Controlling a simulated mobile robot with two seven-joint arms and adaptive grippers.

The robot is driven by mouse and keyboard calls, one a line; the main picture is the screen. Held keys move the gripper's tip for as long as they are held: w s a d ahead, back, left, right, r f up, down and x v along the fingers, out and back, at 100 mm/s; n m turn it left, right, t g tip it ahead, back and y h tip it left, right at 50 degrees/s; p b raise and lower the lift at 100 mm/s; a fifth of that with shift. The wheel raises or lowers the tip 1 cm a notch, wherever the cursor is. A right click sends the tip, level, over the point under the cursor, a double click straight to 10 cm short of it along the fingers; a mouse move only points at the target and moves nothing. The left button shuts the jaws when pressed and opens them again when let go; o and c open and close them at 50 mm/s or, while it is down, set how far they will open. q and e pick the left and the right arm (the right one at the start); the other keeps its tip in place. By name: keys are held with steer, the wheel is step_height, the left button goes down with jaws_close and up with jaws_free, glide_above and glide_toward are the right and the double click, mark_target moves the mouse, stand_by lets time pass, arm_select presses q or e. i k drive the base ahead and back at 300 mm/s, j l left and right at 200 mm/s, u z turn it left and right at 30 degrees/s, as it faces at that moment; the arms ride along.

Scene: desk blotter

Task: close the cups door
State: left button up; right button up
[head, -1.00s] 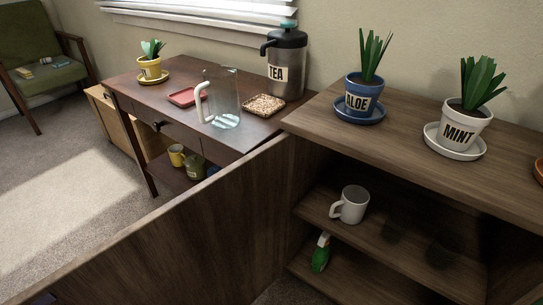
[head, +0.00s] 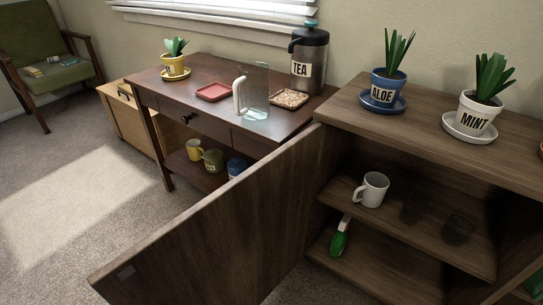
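The wooden cupboard door (head: 215,225) stands wide open in the head view, swung out to the left from the cabinet (head: 450,130). The cabinet's open shelves hold a white mug (head: 371,190) and dark glasses (head: 459,227) on the upper shelf. A green bottle with a white top (head: 340,238) is on the shelf below. Neither of my grippers is in view.
A dark side table (head: 200,105) with a glass pitcher (head: 256,95), a TEA dispenser (head: 308,58) and a red tray (head: 213,92) stands behind the door. Potted plants labelled ALOE (head: 388,88) and MINT (head: 475,115) stand on the cabinet. Carpet (head: 80,200) at left is clear.

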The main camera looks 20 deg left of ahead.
mark_target(235, 246)
steer(key=j+z, duration=0.2)
steer(key=j, duration=0.15)
steer(key=k+j+z, duration=0.2)
steer(key=j+z, duration=0.2)
steer(key=j, duration=0.25)
steer(key=j+z, duration=0.3)
steer(key=j, duration=0.2)
steer(key=k+j+z, duration=0.25)
steer(key=j, duration=0.25)
steer(key=j+z, duration=0.3)
steer(key=j, duration=0.15)
steer(key=j+z, duration=0.25)
steer(key=j, duration=0.25)
steer(key=j+z, duration=0.4)
steer(key=j, duration=0.75)
